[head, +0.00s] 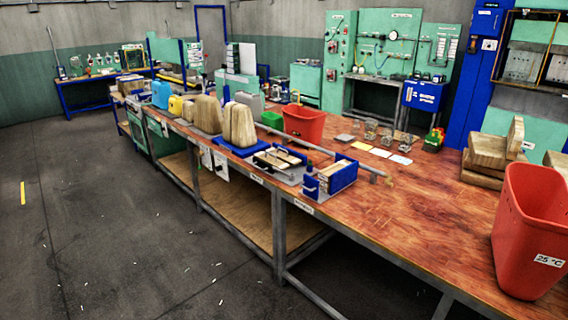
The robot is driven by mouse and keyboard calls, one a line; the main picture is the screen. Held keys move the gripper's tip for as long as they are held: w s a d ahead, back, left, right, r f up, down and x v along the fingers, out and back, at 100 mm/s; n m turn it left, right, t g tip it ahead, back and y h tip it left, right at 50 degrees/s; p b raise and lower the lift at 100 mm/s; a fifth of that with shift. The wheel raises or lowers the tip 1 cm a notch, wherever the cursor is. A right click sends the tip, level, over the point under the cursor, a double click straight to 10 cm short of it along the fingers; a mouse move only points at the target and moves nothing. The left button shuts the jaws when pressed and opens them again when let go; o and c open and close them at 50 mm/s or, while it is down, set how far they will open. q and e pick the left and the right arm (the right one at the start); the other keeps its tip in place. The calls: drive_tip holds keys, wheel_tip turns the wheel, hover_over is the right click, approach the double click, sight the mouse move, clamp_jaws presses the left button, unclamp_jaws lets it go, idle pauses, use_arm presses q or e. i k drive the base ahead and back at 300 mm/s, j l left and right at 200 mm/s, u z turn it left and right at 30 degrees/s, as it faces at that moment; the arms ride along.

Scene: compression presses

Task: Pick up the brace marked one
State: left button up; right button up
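I cannot pick out a brace marked one; no such mark is readable at this size. Pale wooden strips (281,155) lie on a dark fixture on the long workbench, near its front edge. Just right of them is a blue open box (342,184) with more pale pieces inside. Behind them to the left, upright wooden blocks (240,126) stand on a blue base (232,147). Neither of my grippers shows in the head view.
The long brown workbench (420,210) runs from far left to near right. A red bin (530,225) labelled 25 °C stands at its right end, beside stacked wooden blocks (487,150). Another red bin (304,124) stands midway. The floor (110,230) at left is mostly clear.

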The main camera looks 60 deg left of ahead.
sight(264, 156)
drive_tip(key=u, duration=2.2)
drive_tip(key=i+j+z, duration=0.3)
drive_tip(key=i+j, duration=0.85)
drive_tip(key=i, duration=0.55)
drive_tip(key=i+j+z, duration=0.25)
drive_tip(key=i+j, duration=1.3)
